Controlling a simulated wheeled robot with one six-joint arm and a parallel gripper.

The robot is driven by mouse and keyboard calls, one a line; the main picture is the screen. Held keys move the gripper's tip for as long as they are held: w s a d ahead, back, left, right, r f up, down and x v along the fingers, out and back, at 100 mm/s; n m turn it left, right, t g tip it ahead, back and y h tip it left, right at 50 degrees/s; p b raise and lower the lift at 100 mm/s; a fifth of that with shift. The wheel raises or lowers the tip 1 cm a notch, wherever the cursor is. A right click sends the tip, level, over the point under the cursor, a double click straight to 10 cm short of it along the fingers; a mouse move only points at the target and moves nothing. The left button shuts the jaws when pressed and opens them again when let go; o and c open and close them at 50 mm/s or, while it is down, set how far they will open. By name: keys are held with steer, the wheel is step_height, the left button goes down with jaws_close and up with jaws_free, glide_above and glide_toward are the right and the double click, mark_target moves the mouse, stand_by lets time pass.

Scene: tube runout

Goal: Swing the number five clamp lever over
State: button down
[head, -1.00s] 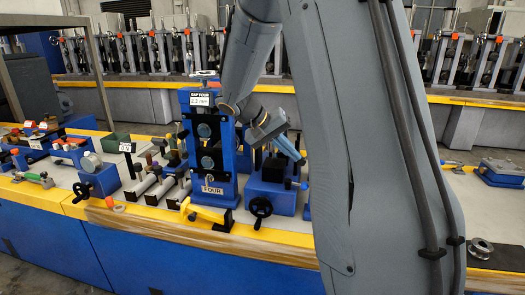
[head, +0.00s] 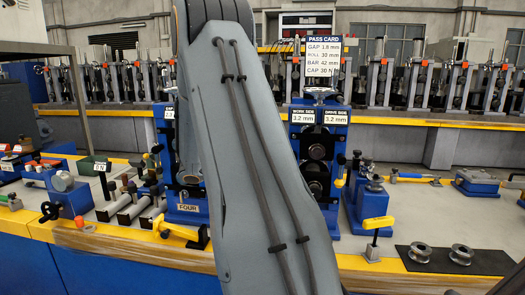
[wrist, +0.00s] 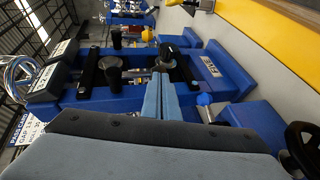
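A lever with a yellow grip (head: 378,222) stands on a small grey post at the bench front, right of a blue roll stand (head: 318,150). I cannot read a number on this lever. Another yellow lever (head: 175,230) lies in front of the stand marked FOUR (head: 188,208). My gripper (wrist: 160,82) shows in the wrist view with its two light blue fingers together, in front of a blue stand (wrist: 130,97) with a label plate (wrist: 210,65). I see nothing held. In the head view my arm hides the gripper and part of the stand.
A pass card (head: 322,58) stands above the stand. Two metal rollers lie on a black mat (head: 490,262) at the right front. Blue fixtures (head: 478,183) sit further right. A black handwheel (wrist: 303,145) is near the gripper's lower right.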

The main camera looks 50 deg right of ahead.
steer(key=shift+f, duration=0.15)
stand_by(0.5)
steer(key=b+v, duration=0.1)
steer(key=v, duration=1.3)
steer(key=shift+w+d+f, duration=0.2)
steer(key=shift+w+f, duration=0.2)
steer(key=s+a+f+n+t+y+p, duration=0.2)
steer(key=s+a+n+t+y, duration=0.1)
steer(key=a, duration=0.7)
steer(key=s+a+f+n+t+y+p, duration=0.2)
steer(key=s+a+y, duration=0.3)
steer(key=a, duration=0.6)
steer(key=s+a+f+n+t+y+p, duration=0.3)
steer(key=s+a, duration=0.3)
steer(key=a, duration=0.5)
steer(key=shift+s+f+n+t+y+p, duration=0.25)
steer(key=shift+s+n+t+y+p, duration=0.1)
steer(key=shift+t+y+p, duration=0.2)
steer(key=shift+d, duration=0.1)
